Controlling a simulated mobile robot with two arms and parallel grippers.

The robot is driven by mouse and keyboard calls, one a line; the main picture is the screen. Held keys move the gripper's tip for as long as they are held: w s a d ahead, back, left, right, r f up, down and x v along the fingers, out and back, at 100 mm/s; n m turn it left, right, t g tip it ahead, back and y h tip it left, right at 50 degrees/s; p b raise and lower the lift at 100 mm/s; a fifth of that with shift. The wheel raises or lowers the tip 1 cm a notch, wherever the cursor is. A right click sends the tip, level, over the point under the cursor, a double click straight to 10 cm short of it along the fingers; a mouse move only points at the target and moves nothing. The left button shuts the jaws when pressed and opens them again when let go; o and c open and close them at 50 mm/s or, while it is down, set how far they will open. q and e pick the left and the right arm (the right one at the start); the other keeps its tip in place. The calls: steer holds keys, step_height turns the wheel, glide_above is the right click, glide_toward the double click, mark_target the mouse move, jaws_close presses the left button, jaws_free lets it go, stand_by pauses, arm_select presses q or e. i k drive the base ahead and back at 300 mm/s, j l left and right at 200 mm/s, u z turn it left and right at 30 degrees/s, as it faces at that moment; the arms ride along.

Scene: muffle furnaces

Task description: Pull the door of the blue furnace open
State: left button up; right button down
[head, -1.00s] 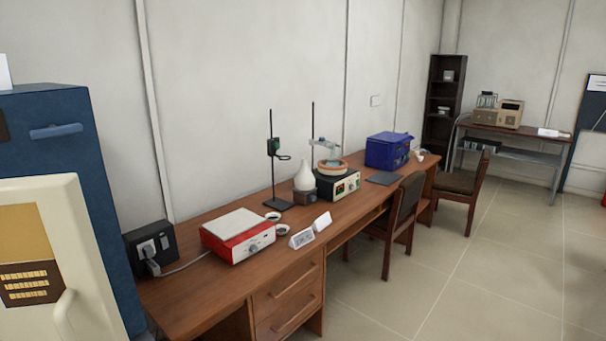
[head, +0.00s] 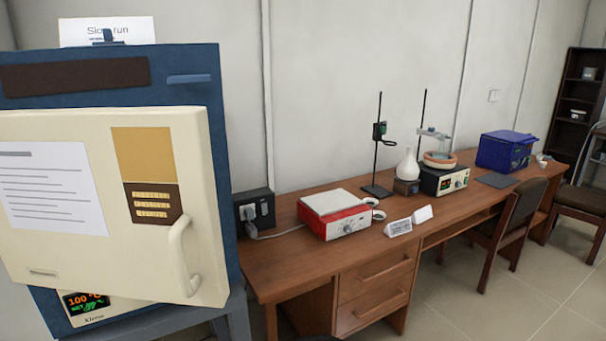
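The blue furnace (head: 225,170) stands at the left of the head view. Its cream door (head: 90,225) covers most of its front and looks shut, though I cannot be sure from this angle. The door has a white sheet of text, a tan and brown panel, and a vertical cream handle (head: 180,258) near its right edge. Below the door a display (head: 86,302) reads about 100 °C. A sign reading "Slow run" (head: 105,31) stands on top. Neither of my grippers is in view.
A grey stand (head: 235,312) is under the furnace. To its right, a long wooden desk (head: 290,275) bears a red and white hotplate (head: 334,213), a retort stand (head: 378,150), a heating bath (head: 443,180) and a blue box (head: 505,151). Chairs stand before it. Floor at the right front is clear.

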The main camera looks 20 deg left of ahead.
mark_target(120, 202)
steer(key=u, duration=1.8)
